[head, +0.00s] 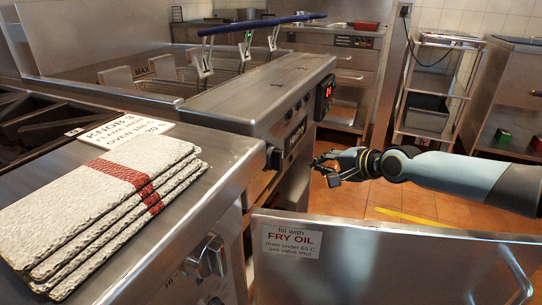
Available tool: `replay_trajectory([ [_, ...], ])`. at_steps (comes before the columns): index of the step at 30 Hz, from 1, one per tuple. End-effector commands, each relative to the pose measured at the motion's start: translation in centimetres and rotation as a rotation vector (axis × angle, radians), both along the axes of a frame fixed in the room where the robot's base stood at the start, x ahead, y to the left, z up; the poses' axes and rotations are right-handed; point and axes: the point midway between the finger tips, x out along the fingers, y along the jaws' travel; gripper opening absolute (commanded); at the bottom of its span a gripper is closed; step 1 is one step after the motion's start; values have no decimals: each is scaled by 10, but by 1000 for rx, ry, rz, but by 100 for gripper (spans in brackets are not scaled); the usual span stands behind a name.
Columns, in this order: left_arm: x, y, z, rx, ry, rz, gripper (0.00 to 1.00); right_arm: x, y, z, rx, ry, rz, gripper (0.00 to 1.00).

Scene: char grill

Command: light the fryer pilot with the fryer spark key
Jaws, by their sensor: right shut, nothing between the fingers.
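The fryer (262,95) is a steel unit with wire baskets, blue-handled, in its well and a small red-lit display (325,92) at the right end of its front panel. A dark knob (273,158) sits on that panel's near end. The fryer door (390,262) hangs open toward me, with a FRY OIL label (291,242). My right gripper (321,168) is shut and empty, in front of the fryer face and above the door's top edge. I cannot make out the spark key. The pilot is hidden inside the fryer. My left gripper is out of view.
Folded white towels with a red stripe (105,205) lie on the steel ledge at left, by a KNOB 3 card (118,131). A range knob (206,257) sticks out below. A wire-shelf cart (432,95) stands behind my right arm. Tiled floor is open between.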

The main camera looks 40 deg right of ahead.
Motion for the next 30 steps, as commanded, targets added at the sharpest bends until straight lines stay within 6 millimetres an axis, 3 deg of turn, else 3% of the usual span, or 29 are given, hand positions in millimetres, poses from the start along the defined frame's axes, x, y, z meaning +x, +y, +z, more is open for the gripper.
replay_trajectory([
  [5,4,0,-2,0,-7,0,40,10,5,0,2,-2,-1,0],
  [17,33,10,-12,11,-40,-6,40,59,30,-1,1,-1,-2,0],
  [22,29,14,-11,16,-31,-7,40,72,37,0,1,-2,-2,0],
  [30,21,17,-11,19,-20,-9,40,78,40,0,-1,1,0,0],
])
